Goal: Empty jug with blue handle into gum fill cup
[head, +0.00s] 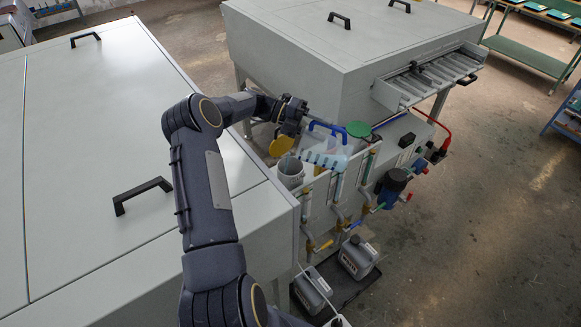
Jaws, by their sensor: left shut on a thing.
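The jug (325,157) is pale and translucent, with a blue handle (326,126), and is in the head view right of centre, among the parts between the two grey housings. My left gripper (306,117) is at the handle and shut on the jug; its fingertips are small and partly hidden. The jug looks tilted, but its exact angle is hard to tell. A grey open cup (290,168), seemingly the gum fill cup, stands just left of the jug. I cannot make out any liquid flowing. My right gripper is not in view.
A yellow round lid (281,147) and a green round lid (358,129) stand close to the jug. Pipes and a blue pump (392,186) line the front side. Grey canisters (357,257) stand in a black tray below.

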